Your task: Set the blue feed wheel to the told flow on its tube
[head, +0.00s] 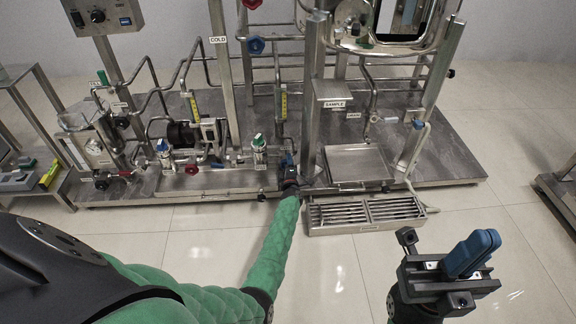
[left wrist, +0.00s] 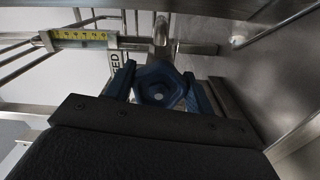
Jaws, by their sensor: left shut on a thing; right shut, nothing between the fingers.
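The blue feed wheel (left wrist: 161,86) is a faceted knob, seen close up in the left wrist view. My left gripper (left wrist: 160,78) has one blue finger on each side of it and is shut on it. A label ending in "ED" shows beside it, partly hidden. The tube with the yellow scale (left wrist: 82,38) lies to the upper left there; its reading is too small to tell. In the head view my left gripper (head: 288,166) is low on the skid, below a yellow-scaled tube (head: 281,103), and hides the wheel. My right gripper (head: 474,254) is shut and empty at lower right.
Another blue wheel (head: 256,45) and a red wheel (head: 252,3) sit higher on the pipes. A steel tray (head: 358,165) and a floor grate (head: 366,212) are right of my left gripper. Steel posts stand close by. The tiled floor in front is open.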

